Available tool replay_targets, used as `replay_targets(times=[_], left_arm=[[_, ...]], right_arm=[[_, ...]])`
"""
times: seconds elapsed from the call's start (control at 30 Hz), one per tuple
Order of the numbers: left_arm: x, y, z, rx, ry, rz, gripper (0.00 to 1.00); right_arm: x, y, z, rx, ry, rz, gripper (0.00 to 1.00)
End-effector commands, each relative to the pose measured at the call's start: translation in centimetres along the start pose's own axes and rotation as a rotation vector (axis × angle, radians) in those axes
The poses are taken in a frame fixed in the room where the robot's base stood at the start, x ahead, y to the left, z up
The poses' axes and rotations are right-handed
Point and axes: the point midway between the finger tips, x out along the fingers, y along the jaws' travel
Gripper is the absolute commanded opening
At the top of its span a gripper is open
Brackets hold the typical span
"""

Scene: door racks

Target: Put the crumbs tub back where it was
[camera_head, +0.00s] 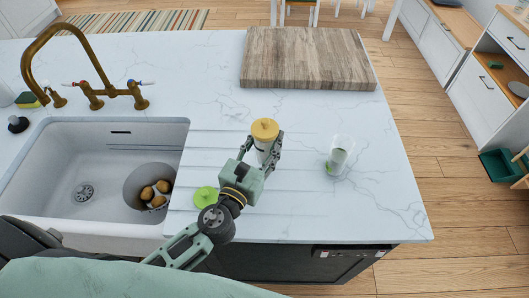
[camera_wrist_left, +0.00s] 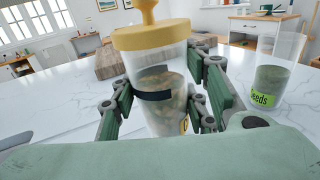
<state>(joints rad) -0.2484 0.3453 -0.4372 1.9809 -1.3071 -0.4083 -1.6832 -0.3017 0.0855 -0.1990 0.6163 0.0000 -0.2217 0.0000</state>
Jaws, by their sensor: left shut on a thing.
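A clear tub with a yellow knobbed lid (camera_head: 265,130) stands upright over the counter in the head view; its brown, crumb-like contents show in the left wrist view (camera_wrist_left: 170,95). My left gripper (camera_head: 268,148) is shut around the tub's side, with a finger on each side of it. The tub's base is hidden, so I cannot tell whether it touches the counter. Its label is mostly turned away. My right gripper is not in view.
An open clear tub labelled "Seeds" (camera_wrist_left: 270,85) stands right of the held tub. A green lid (camera_head: 205,197) lies on the counter at left. A wooden board (camera_head: 307,58) is behind; a sink (camera_head: 60,150) is left. The counter's right side (camera_head: 385,170) is clear.

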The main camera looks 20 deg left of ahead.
Motion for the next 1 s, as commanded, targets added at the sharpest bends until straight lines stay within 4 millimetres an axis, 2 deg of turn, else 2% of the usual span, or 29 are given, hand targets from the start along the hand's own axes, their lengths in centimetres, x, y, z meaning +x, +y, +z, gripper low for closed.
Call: replay_targets(times=[0.1, 0.3, 0.6, 0.73, 0.77, 0.93, 1.0], left_arm=[[0.1, 0.1, -1.4, 0.001, 0.0, -0.001, 0.11], [0.1, 0.0, -4.0, 0.001, 0.0, -0.001, 0.11], [0.1, -0.1, -4.0, 0.0, -0.002, -0.001, 0.11], [0.1, -0.1, -4.5, 0.0, -0.002, -0.001, 0.11], [0.0, -0.1, -4.4, 0.0, 0.0, -0.001, 0.45], [0.0, -0.1, -4.4, 0.0, 0.0, -0.001, 0.59], [0.0, -0.1, -4.4, 0.0, 0.0, -0.001, 0.61]], right_arm=[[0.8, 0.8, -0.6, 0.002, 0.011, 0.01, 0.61], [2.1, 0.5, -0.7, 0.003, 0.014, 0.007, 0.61], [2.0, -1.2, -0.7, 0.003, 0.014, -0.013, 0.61], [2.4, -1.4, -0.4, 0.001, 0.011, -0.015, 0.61], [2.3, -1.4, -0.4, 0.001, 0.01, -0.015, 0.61], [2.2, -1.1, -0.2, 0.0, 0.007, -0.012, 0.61], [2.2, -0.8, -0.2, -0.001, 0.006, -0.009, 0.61]])
